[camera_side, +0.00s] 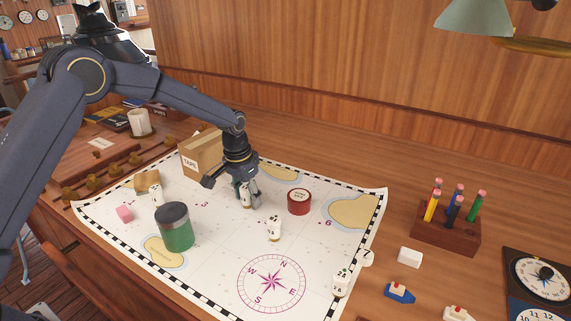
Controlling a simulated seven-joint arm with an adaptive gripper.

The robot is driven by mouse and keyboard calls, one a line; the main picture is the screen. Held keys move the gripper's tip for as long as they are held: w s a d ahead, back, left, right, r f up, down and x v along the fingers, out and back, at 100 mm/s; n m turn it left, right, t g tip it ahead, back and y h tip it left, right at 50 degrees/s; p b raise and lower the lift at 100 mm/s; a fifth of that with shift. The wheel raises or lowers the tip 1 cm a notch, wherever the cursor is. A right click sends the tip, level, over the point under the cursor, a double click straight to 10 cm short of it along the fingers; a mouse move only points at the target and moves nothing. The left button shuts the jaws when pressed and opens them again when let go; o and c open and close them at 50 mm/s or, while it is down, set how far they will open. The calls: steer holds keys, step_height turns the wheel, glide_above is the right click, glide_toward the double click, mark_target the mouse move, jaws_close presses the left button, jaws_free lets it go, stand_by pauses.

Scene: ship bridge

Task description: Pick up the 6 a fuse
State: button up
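Several small white cylinders that look like fuses stand on the chart; their ratings are too small to read, so I cannot tell which is the 6 A fuse. One fuse (246,196) is at my gripper (233,191), partly covered by a finger. My gripper points down over the chart with its fingers apart, so it looks open. I cannot tell whether a finger touches that fuse. Another fuse (274,229) stands upright in front and to the right. One more fuse (341,284) stands at the chart's lower right edge, and another (156,196) is at the left.
A wooden pencil block (446,236) stands right. The chart (213,264) is bare around its compass rose.

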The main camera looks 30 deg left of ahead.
jaws_close()
steer(key=shift+r, duration=0.15)
